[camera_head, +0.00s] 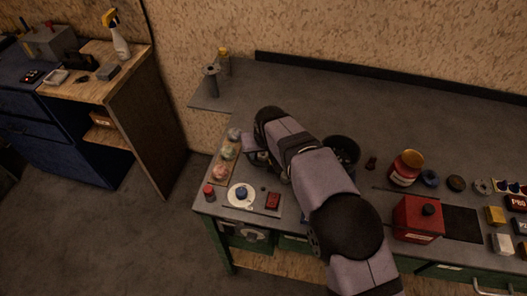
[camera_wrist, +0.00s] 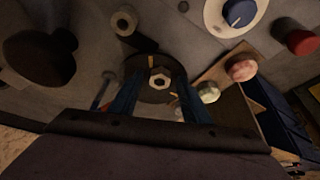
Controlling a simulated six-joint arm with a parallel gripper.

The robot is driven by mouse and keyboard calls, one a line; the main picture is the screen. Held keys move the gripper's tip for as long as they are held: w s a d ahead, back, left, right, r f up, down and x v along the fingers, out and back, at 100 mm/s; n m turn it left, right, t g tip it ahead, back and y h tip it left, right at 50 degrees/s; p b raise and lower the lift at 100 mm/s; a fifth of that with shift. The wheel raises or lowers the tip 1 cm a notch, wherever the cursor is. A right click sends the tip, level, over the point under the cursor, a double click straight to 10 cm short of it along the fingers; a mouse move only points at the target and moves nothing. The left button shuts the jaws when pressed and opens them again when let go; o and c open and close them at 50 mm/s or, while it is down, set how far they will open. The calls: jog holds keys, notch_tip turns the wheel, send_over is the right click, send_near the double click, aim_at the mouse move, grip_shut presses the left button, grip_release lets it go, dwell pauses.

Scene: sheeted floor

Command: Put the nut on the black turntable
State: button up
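In the wrist view a pale hex nut (camera_wrist: 161,80) with a dark hole lies over the middle of the black turntable (camera_wrist: 148,96), which has small yellow marks. My gripper (camera_wrist: 159,87) has its two blue fingers spread on either side of the nut. Gaps show between the nut and both fingers, so the gripper is open. Whether the nut touches the turntable is hard to tell. In the head view my arm hides the turntable and nut.
A dark bowl (camera_head: 343,149) stands right of my arm. A white dial with a blue knob (camera_head: 241,193), a red-topped cylinder (camera_head: 209,192) and a wooden tray (camera_head: 217,183) with several balls lie on the left.

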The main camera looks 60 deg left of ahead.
jog(key=shift+d+r, duration=0.1)
jog(key=shift+r, duration=0.5)
jog(key=b+v, duration=0.3)
jog(key=v, duration=0.8)
jog(key=shift+r, duration=0.1)
